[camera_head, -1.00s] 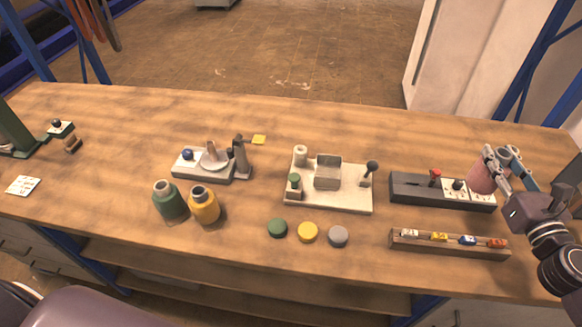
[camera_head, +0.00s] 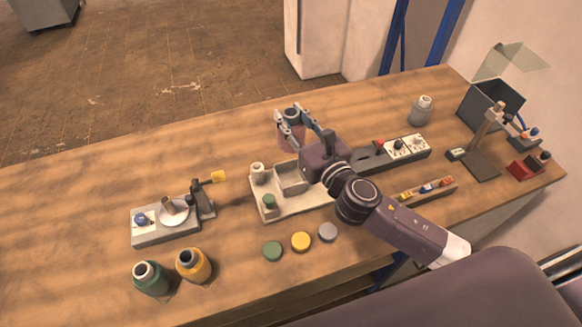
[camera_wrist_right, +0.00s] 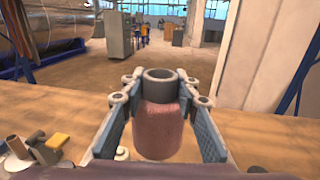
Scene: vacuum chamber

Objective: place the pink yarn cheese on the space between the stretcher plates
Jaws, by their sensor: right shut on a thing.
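The pink yarn cheese (camera_head: 291,137) has a grey core tube on top. My right gripper (camera_head: 303,122) is shut on it and holds it upright above the back of a cream fixture (camera_head: 291,207). In the right wrist view the pink yarn cheese (camera_wrist_right: 158,132) sits between the two blue-grey finger pads. The cream fixture has a grey part with raised plates (camera_head: 292,178) in its middle, likely the stretcher plates; my gripper and wrist partly hide its right side. My left gripper is not in view.
A winder-like device with a white dish (camera_head: 174,213) and green and yellow yarn cheeses (camera_head: 193,265) stand left. Green, yellow and grey discs (camera_head: 301,241) lie in front. A dark switch box (camera_head: 371,162) and grey cheese (camera_head: 420,110) are right. The table behind the fixture is clear.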

